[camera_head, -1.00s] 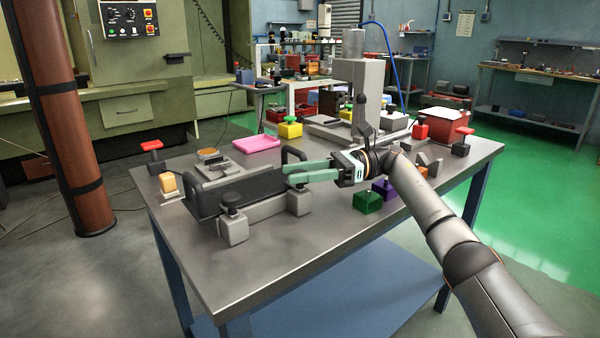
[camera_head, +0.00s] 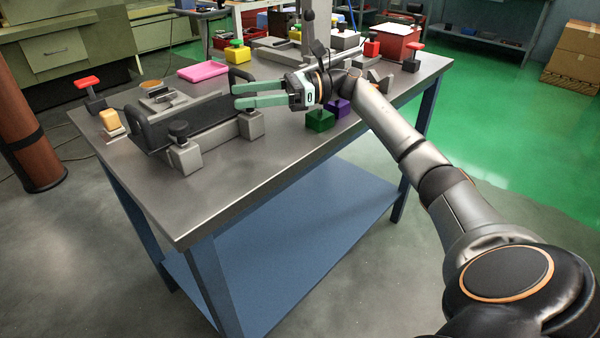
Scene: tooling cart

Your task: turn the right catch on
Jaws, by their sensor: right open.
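A dark plate (camera_head: 212,112) with black handles lies on the metal bench top. At its front edge stand two grey blocks; the left catch (camera_head: 179,131) has a round black knob on top. The right catch (camera_head: 251,126) shows mostly as its grey block; its top is largely hidden by my lower finger. My right gripper (camera_head: 235,95) is open, with its two green fingers pointing left just above the right catch. Nothing shows between the fingers. I cannot tell whether they touch the knob. My left gripper is out of view.
Green (camera_head: 320,120) and purple (camera_head: 341,107) knobbed blocks stand right of the plate, close under my right wrist. A yellow block (camera_head: 237,53) and pink slab (camera_head: 203,71) lie behind it. A red-topped post (camera_head: 88,83) stands left. The front bench top (camera_head: 180,200) is clear.

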